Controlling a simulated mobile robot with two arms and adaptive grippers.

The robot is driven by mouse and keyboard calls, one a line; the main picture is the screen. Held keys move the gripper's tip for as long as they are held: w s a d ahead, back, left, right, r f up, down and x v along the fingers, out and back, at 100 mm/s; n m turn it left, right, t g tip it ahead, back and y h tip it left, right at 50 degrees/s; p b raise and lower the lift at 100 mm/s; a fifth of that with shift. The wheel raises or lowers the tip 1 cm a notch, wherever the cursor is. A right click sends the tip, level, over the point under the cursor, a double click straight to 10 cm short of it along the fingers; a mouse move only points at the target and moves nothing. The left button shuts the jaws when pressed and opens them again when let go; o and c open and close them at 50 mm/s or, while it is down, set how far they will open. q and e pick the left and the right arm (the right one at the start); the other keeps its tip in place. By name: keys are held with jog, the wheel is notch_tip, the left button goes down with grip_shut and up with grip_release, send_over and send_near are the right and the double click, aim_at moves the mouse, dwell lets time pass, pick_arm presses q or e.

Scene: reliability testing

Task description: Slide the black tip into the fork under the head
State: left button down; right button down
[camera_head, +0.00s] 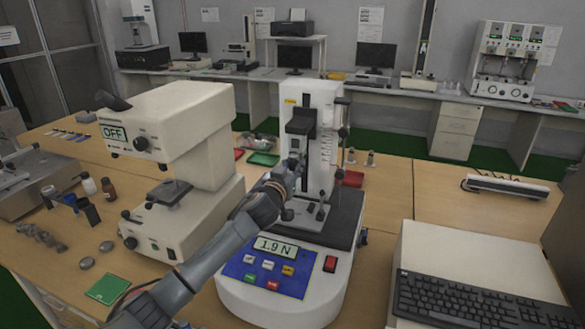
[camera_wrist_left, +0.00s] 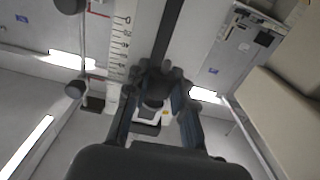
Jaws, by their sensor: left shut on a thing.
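The test stand has a white column (camera_head: 322,110) with a dark head (camera_head: 300,119) on its front. My left gripper (camera_head: 295,170) is just below the head, in front of the column and above the stand's base. In the left wrist view my left gripper (camera_wrist_left: 157,98) is shut on a small dark thing, which looks like the black tip (camera_wrist_left: 155,90). The fingers hide much of it. The fork under the head is too small and dark to make out, so I cannot tell if the tip touches it. My right gripper is not in view.
The stand's display (camera_head: 275,246) reads 1.9 N. A white device (camera_head: 175,125) showing OFF stands close on the left, beside my left arm. A keyboard (camera_head: 480,303) lies at the lower right.

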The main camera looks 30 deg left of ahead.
pick_arm(q)
jog(key=shift+w+a, duration=0.1)
jog(key=shift+w, duration=0.15)
dwell(0.3)
jog(key=shift+w+a, duration=0.1)
jog(key=shift+w, duration=0.4)
jog(key=shift+w, duration=0.25)
jog(key=shift+w+a+b, duration=0.25)
jog(key=shift+w+b, duration=0.15)
jog(key=shift+w, duration=0.2)
jog(key=shift+w, duration=0.1)
dwell(0.4)
jog(key=c, duration=1.1)
grip_release()
jog(key=shift+o, duration=0.2)
